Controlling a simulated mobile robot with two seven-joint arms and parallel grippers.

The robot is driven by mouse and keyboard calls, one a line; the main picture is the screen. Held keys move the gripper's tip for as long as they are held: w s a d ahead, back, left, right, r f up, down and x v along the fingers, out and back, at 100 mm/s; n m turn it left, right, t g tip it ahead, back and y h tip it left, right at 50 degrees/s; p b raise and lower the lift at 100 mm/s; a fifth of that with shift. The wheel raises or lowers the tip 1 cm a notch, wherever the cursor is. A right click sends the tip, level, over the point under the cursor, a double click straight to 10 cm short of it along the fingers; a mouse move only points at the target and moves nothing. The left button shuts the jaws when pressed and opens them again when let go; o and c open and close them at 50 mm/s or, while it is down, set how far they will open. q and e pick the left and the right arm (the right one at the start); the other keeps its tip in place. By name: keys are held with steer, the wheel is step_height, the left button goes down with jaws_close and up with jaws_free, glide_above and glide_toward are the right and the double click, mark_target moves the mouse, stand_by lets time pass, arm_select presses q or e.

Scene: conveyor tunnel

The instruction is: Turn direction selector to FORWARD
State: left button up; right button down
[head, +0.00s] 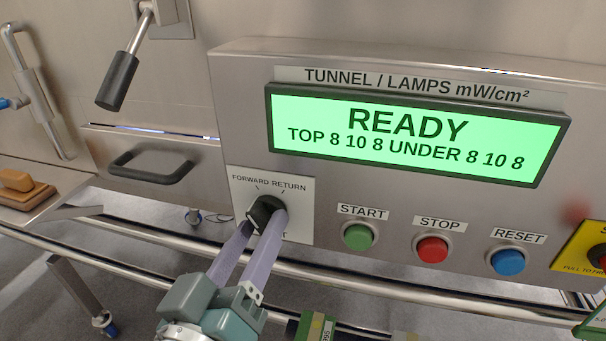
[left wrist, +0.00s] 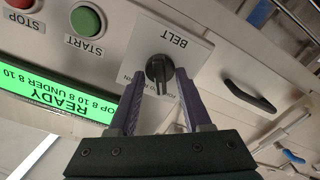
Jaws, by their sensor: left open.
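The direction selector (head: 263,212) is a black rotary knob on a white plate (head: 299,226) marked FORWARD on the left and RETURN on the right. My left gripper (head: 261,222) reaches up to the knob with its two purple-grey fingers apart, one to each side of it. The left wrist view shows the knob (left wrist: 158,70) between the open fingertips (left wrist: 160,80), upside down, with BELT printed on the plate. I cannot tell whether the fingers touch the knob. The knob's pointer direction is not clear, as the fingers partly cover it. My right gripper is not in view.
A lit green display (head: 415,135) reads READY. Green START (head: 358,237), red STOP (head: 432,249) and blue RESET (head: 507,262) buttons lie to the right of the selector. A drawer handle (head: 150,168) and a lever (head: 119,80) stand out at left. A rail runs below the panel.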

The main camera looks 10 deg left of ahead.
arm_select(q)
steer(key=s, duration=0.9)
steer(key=shift+s+a, duration=0.15)
steer(key=shift+s, duration=0.25)
